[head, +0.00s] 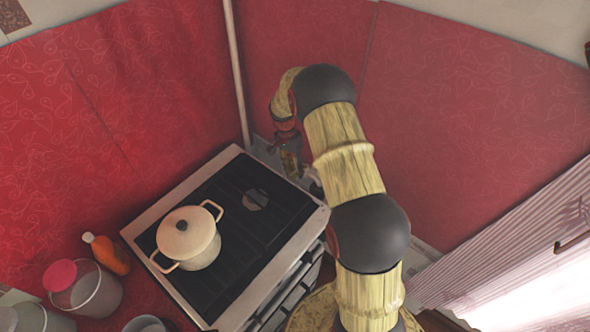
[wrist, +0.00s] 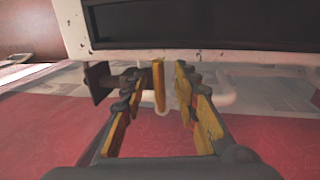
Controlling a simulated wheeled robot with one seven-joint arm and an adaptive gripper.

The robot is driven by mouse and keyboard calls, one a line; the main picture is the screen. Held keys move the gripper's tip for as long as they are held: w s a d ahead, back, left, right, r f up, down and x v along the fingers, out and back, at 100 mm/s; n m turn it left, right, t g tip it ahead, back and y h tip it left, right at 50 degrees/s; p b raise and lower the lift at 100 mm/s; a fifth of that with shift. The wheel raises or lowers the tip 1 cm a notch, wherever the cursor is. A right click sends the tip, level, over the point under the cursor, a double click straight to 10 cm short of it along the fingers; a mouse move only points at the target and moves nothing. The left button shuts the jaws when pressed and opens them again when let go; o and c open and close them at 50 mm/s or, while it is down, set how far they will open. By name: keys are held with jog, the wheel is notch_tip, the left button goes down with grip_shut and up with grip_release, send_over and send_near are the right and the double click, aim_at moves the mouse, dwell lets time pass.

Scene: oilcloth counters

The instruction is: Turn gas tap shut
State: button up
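The gas tap shows in the wrist view as a dark square fitting (wrist: 99,82) at left, with a narrow upright yellow piece (wrist: 158,86) that looks like its lever. My gripper (wrist: 158,82) has its fingers apart, with the yellow piece between the fingertips. A gap shows between the piece and the right finger; contact with the left finger is unclear. In the head view my gripper (head: 291,162) is behind the cooker's far right corner. The tap cannot be made out there.
The cooker (head: 172,192) carries a cream lidded pot (head: 187,236). A pale pipe (wrist: 227,90) bends beside my right finger. An orange bottle (head: 109,254) and a clear tub with a pink lid (head: 96,292) stand left of the cooker. Red oilcloth walls (head: 470,110) lie behind.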

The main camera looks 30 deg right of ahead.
notch_tip(320, 180, up, 12)
jog(key=w, duration=0.2)
jog(key=shift+w+a, duration=0.15)
jog(key=shift+a, duration=0.25)
jog(key=shift+f, duration=0.15)
dwell(0.4)
